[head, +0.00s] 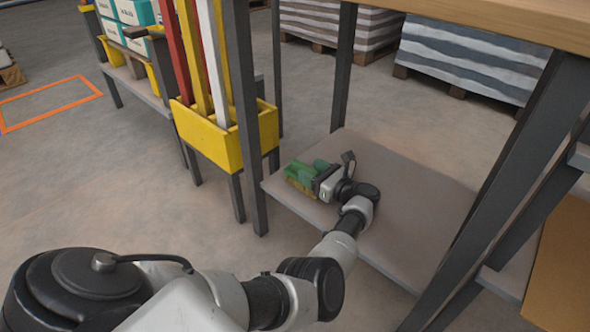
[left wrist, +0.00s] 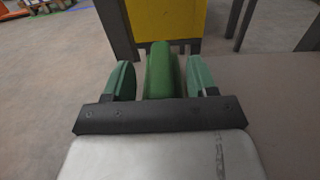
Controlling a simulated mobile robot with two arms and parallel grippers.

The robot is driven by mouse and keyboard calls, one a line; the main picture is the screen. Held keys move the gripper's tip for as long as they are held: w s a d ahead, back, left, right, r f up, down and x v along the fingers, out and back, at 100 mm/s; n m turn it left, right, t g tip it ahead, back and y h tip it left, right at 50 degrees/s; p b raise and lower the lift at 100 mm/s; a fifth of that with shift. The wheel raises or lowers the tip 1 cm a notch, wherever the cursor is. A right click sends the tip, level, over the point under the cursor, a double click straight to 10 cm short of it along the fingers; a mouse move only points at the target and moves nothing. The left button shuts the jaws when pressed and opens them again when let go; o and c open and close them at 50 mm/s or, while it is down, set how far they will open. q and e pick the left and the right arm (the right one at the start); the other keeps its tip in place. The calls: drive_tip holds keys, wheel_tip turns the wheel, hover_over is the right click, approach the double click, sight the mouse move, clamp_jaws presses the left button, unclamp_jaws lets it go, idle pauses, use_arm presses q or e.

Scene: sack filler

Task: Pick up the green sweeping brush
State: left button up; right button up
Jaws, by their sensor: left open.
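The green sweeping brush (head: 297,171) lies on the low grey shelf (head: 415,190), near its left edge, with tan bristles showing on its near side. My left gripper (head: 311,174) is at the brush, reaching in from the right. In the left wrist view, the brush's green handle (left wrist: 161,72) lies between the two green fingers of my left gripper (left wrist: 159,75). The fingers are open, with a visible gap on each side of the handle. Part of the brush is hidden behind the gripper body. My right gripper is not in view.
A yellow bin (head: 215,140) with red, yellow and white poles stands just left of the shelf; it also shows in the left wrist view (left wrist: 165,20). Dark table legs (head: 343,65) and a wooden tabletop (head: 500,15) frame the shelf. The shelf's right part is clear.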

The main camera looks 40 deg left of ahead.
use_arm(q)
drive_tip(key=shift+a, duration=0.4)
drive_tip(key=shift+d, duration=0.1)
drive_tip(key=c, duration=1)
clamp_jaws()
drive_tip(key=shift+r, duration=0.2)
